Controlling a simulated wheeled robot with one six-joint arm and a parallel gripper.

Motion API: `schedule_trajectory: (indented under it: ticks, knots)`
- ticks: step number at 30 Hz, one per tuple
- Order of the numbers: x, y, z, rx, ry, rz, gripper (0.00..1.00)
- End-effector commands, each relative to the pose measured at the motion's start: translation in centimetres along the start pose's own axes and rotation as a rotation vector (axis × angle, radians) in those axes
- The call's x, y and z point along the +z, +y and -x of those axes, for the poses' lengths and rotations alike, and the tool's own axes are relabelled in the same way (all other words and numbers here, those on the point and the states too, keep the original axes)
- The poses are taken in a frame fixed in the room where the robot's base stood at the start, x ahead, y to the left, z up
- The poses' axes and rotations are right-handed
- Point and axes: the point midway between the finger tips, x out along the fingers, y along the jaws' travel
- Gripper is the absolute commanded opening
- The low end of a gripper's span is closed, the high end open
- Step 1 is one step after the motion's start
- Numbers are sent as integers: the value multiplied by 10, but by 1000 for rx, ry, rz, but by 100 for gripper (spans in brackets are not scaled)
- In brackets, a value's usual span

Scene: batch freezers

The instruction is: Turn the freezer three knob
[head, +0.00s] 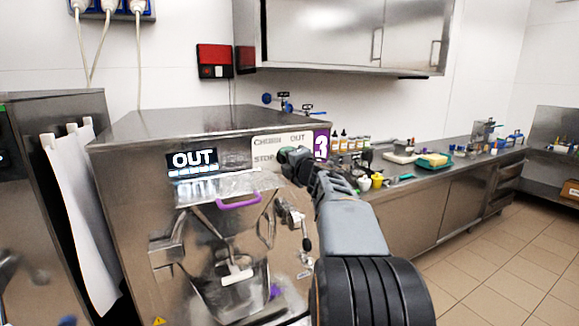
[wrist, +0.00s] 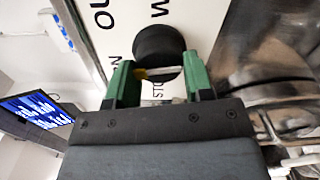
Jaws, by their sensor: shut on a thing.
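Freezer three (head: 130,150) is the steel machine with a purple "3" label (head: 321,146) at its upper right front. Its lit display (head: 192,159) reads "OUT". The round black knob (wrist: 157,45) sits on the white dial plate (head: 266,143), with a pale bar across its lower part. Printed letters ring it, partly cut off in the wrist view. My gripper (wrist: 158,76) has its green fingers on either side of the knob and is shut on it. In the head view my gripper (head: 294,160) covers the knob, so its pointing direction cannot be read there.
A purple handle (head: 238,201) and steel spout parts hang on the freezer front below the display. A counter (head: 430,172) with bottles and small tools runs to the right. Another freezer with a hanging white cloth (head: 80,220) stands at left. The tiled floor at right is clear.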

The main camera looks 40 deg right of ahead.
Motion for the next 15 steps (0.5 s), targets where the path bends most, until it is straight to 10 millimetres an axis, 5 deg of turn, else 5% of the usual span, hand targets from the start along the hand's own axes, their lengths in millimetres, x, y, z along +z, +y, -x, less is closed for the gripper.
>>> schedule_trajectory:
  ticks: [15]
  knots:
    - [0, -5, 0, 1, 0, 489, 24]
